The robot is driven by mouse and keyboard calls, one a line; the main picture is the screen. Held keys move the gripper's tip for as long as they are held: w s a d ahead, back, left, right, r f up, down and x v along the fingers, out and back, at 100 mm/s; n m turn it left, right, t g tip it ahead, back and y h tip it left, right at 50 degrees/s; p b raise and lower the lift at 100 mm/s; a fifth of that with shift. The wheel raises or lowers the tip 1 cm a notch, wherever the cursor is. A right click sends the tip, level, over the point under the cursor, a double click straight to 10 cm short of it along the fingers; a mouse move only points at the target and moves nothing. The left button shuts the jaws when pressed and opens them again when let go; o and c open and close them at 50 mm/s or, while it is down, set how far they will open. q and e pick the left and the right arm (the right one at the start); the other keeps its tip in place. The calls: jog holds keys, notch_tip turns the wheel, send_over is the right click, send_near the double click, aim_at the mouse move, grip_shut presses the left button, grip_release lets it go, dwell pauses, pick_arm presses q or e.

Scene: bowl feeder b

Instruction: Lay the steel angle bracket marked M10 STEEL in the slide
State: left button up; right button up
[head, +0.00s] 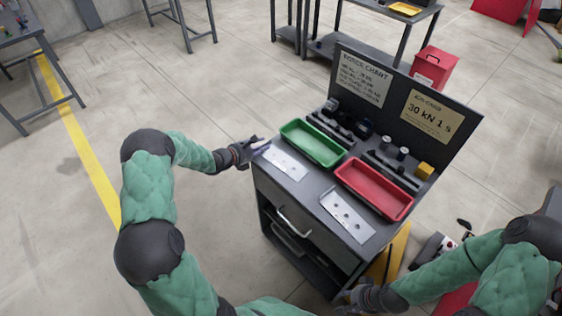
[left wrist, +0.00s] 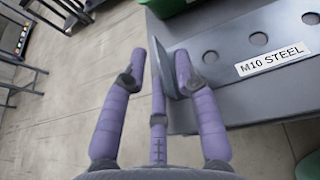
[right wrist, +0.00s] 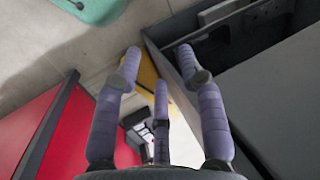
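The steel angle bracket marked M10 STEEL (left wrist: 275,45) is a grey plate with a row of holes and a white label. It lies on the bench top at its left end in the head view (head: 285,162). Its bent-up flange stands at the plate's end. My left gripper (head: 243,153) is at that flange; in the left wrist view its fingers (left wrist: 159,68) stand around it, with a gap on the left finger's side. Firm contact cannot be told. My right gripper (right wrist: 158,70) is open and empty beside the bench front. I cannot make out the slide clearly.
A second holed plate (head: 347,215) with a label lies at the bench's right front. A green tray (head: 312,143) and a red tray (head: 373,188) stand behind the plates. Dark fixtures, small cylinders and a yellow block (head: 424,170) stand before the sign panel.

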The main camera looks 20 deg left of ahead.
pick_arm(q)
jog(key=shift+w+f, duration=0.15)
jog(key=shift+w, duration=0.2)
grip_shut()
jog(key=shift+r, duration=0.25)
